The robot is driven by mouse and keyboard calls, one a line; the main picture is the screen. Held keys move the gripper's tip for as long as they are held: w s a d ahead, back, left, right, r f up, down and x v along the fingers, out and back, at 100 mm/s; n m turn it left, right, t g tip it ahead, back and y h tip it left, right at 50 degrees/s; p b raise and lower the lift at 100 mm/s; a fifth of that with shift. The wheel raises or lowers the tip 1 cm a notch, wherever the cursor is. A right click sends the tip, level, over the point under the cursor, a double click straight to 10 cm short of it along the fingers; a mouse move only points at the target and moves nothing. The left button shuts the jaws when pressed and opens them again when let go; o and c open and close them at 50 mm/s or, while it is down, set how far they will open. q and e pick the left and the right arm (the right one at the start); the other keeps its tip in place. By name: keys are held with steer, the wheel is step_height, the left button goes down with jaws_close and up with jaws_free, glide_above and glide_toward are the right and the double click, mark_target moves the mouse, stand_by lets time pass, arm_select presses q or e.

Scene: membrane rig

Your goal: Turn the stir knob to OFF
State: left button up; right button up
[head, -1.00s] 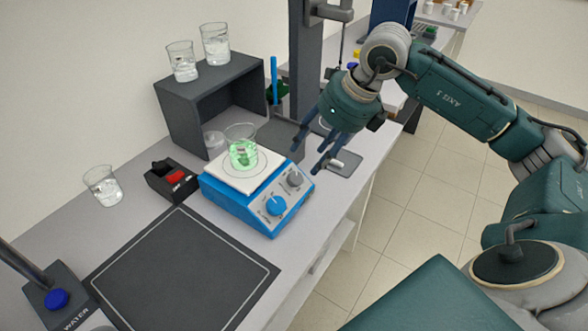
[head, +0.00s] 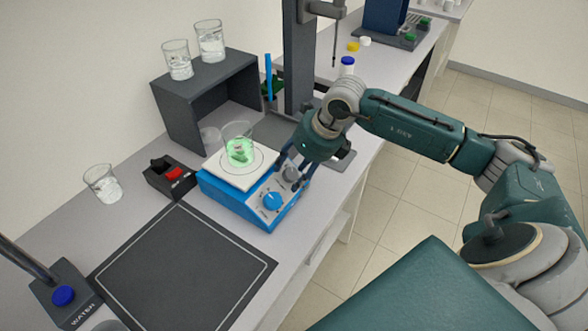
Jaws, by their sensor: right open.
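The blue stirrer hotplate (head: 222,202) stands on the bench with a white top plate. Its sloped front panel carries a blue knob (head: 272,201) and a grey knob (head: 291,174). The panel lettering is too small to read, so I cannot tell which knob is the stir one. My right gripper (head: 291,178) is open and points down at the grey knob, with its fingers on either side of it. I cannot tell whether they touch it. The blue knob is clear of the fingers. My left gripper is not in view.
A beaker of green liquid (head: 239,150) stands on the hotplate close to my right gripper. A black box with a red switch (head: 171,178) is left of it. A dark shelf (head: 190,119) holds two beakers. A dark mat (head: 180,268) lies empty in front.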

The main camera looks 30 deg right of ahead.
steer(key=shift+c, duration=0.5)
steer(key=c, duration=1)
steer(key=shift+f+n+b, duration=0.25)
steer(key=shift+n+b, duration=0.25)
steer(key=shift+b, duration=0.45)
steer(key=n+h+b, duration=0.1)
steer(key=n+b, duration=0.3)
steer(key=b, duration=0.1)
steer(key=shift+t, duration=0.3)
steer(key=shift+s+r+n+h+b, duration=0.15)
steer(key=shift+n+h+b, duration=0.15)
steer(key=shift+n+b, duration=1.4)
steer(key=o, duration=1.1)
steer(key=shift+t, duration=0.3)
steer(key=shift+r, duration=0.1)
